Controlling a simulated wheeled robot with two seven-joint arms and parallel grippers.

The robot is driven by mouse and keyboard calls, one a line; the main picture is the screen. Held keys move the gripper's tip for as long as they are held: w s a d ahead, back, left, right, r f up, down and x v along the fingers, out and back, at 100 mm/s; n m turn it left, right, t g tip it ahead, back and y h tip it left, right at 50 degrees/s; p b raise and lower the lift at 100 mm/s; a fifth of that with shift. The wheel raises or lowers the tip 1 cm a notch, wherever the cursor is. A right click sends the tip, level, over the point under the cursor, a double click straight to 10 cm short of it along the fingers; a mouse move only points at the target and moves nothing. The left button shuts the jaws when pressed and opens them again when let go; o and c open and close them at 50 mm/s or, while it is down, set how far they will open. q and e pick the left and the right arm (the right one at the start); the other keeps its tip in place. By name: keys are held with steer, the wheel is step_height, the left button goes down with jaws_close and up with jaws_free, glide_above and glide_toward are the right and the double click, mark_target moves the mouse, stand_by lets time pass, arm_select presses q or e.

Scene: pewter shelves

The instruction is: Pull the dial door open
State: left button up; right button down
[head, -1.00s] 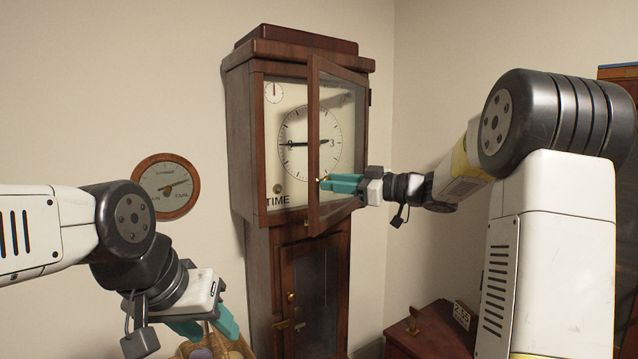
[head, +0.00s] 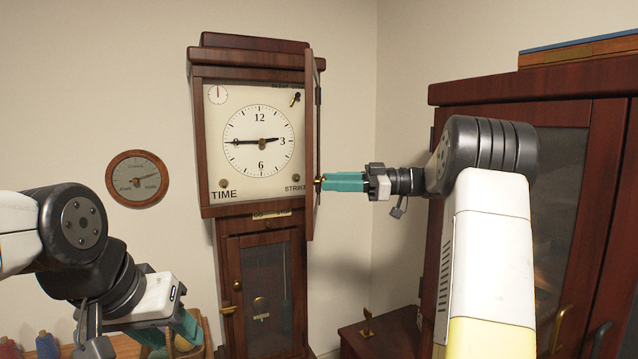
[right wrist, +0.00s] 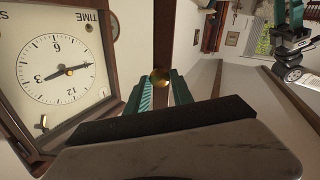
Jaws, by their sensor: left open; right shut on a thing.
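The dial door (head: 311,150) is a brown wooden frame on the tall clock. It stands swung out to the right, seen nearly edge-on in the head view, with the dial (head: 259,142) uncovered. My right gripper (head: 322,182) is shut on the small brass knob at the door's free edge. In the right wrist view the brass knob (right wrist: 160,76) sits between the teal fingertips. My left gripper (head: 190,328) is open at the lower left, away from the clock, its fingers partly hidden behind its own wrist.
A lower clock door (head: 264,290) is closed beneath the dial. A round gauge (head: 137,180) hangs on the left wall. A basket (head: 200,340) is by my left gripper. A dark wood cabinet (head: 590,180) stands at the right, near my right arm.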

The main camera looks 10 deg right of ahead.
steer(key=shift+d+g, duration=0.3)
steer(key=c, duration=1.1)
jaws_free()
steer(key=shift+r, duration=0.15)
steer(key=s+a+r, duration=0.2)
steer(key=s, duration=0.5)
steer(key=s+a+r, duration=0.1)
steer(key=s+r, duration=0.1)
steer(key=s, duration=0.6)
steer(key=shift+s+a+r, duration=0.3)
steer(key=shift+a+r, duration=0.05)
steer(key=shift+c, duration=0.4)
